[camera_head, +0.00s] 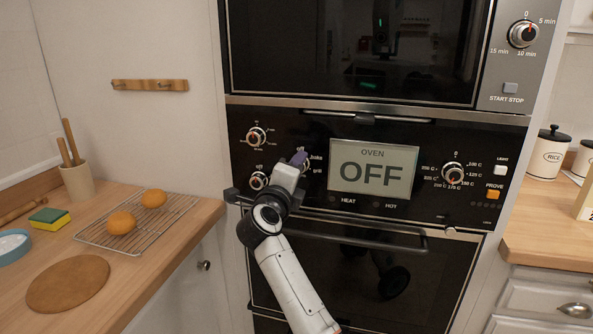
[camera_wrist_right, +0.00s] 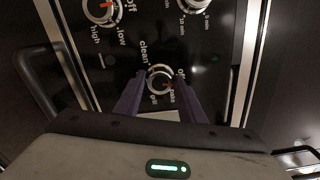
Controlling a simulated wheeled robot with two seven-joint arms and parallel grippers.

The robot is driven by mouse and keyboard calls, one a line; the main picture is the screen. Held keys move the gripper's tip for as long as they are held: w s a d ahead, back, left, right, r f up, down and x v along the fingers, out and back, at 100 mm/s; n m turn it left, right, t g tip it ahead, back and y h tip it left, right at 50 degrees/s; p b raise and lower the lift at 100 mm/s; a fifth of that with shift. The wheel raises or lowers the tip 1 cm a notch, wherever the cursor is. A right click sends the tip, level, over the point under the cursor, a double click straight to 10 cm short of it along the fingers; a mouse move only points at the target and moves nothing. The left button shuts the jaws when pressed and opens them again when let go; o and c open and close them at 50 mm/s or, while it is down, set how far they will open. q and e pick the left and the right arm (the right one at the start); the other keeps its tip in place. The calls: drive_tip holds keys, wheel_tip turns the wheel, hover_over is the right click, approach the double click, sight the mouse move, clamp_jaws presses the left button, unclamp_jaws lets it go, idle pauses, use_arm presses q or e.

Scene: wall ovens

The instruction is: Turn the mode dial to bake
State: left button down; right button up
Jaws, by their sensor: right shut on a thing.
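The mode dial (camera_wrist_right: 160,79) is a silver-rimmed knob with a red mark, on the black oven panel in the right wrist view. Its labels include off, bake, grill and clean. The red mark points to the lower right, toward bake. My right gripper (camera_wrist_right: 160,86) has its purple fingers on either side of the dial and is shut on it. In the head view my right gripper (camera_head: 300,159) covers the dial, with the bake and grill labels visible beside it. The oven display (camera_head: 373,170) reads OFF. My left gripper is not in view.
Two other knobs (camera_head: 257,136) (camera_head: 258,181) sit left of my gripper, close by. A temperature dial (camera_head: 454,173) is right of the display. The oven door handle (camera_head: 368,243) sticks out below. A counter with a wire rack (camera_head: 101,236) is at left.

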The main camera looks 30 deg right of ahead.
drive_tip(key=shift+f+m+b, duration=0.1)
drive_tip(key=shift+m+b, duration=1.65)
drive_tip(key=shift+m, duration=2.55)
drive_tip(key=o, duration=1)
drive_tip(key=shift+o, duration=0.2)
